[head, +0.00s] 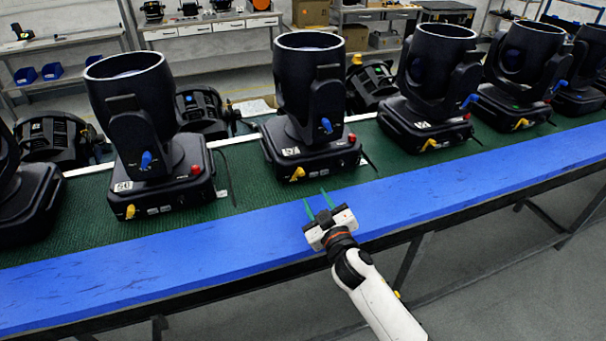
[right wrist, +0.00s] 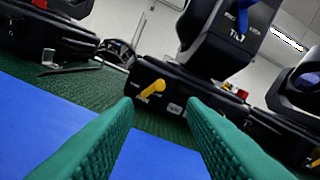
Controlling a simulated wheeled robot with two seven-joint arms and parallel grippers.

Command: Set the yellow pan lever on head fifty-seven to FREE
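The middle moving head (head: 308,90) is black and stands upright on the green mat. Its number label (head: 291,151) is too small to read surely. A yellow pan lever (head: 297,174) sits low on the front of its base. In the right wrist view this yellow lever (right wrist: 152,88) slants from lower left to upper right; the small marks beside it are not legible. My right gripper (head: 316,196) is open and empty, its green fingers pointing at the base with a gap left before the lever. The lever shows between the fingers (right wrist: 160,108). My left gripper is not in view.
A blue tilt lever (head: 326,125) and a red knob (head: 352,138) are on the same head. Similar heads stand left (head: 135,110) and right (head: 430,85), each with a yellow lever. The blue bench edge (head: 200,250) in front is clear.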

